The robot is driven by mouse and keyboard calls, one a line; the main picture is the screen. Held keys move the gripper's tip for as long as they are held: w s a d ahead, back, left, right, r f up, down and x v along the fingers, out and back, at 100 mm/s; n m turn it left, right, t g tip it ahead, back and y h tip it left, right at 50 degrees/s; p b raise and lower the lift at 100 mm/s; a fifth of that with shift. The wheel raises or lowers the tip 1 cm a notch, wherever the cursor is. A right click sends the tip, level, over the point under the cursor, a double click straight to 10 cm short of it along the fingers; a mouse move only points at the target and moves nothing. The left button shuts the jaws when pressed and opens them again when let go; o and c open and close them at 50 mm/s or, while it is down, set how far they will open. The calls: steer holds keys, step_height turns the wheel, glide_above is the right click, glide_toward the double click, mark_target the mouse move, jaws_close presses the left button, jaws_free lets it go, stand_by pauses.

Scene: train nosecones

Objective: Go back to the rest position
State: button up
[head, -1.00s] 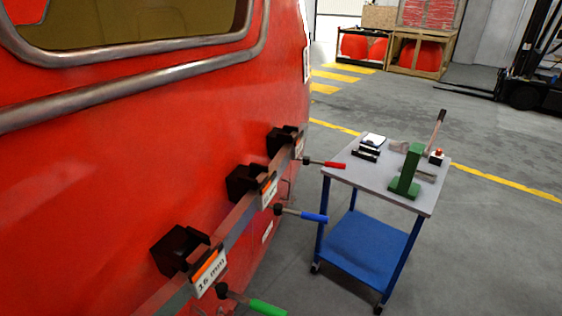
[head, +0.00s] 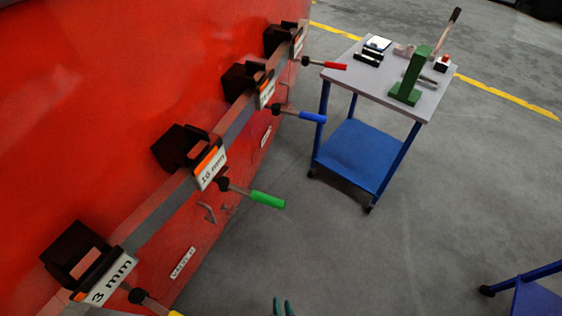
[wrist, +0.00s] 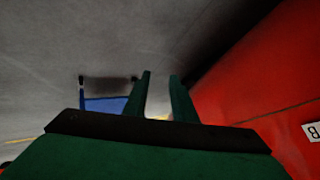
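My gripper (wrist: 160,76) shows in the wrist view with two dark green fingers held apart. Nothing is between them; floor shows through the gap. In the head view only the green fingertips of my gripper (head: 284,307) show at the bottom edge, over the grey floor. They are apart from the red train wall (head: 80,110). In the wrist view the red wall (wrist: 260,80) is to the right of the fingers.
Black brackets with labels and coloured handles line the wall, including a green handle (head: 267,199) and a blue handle (head: 312,117). A blue cart (head: 430,105) stands behind, holding a green press (head: 411,80). Another blue frame (head: 540,290) is at lower right. Floor between is clear.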

steer(key=s+r+n+t+h, duration=0.1)
steer(key=s+r+n+t, duration=0.1)
steer(key=r, duration=1.3)
steer(key=s+r+n+t, duration=0.2)
steer(key=s+r+t, duration=0.2)
steer(key=r, duration=1.1)
steer(key=shift+s+a+r+t+h, duration=0.25)
steer(key=shift+s+r+t+h, duration=0.15)
steer(key=shift+s, duration=0.4)
steer(key=shift+w, duration=0.1)
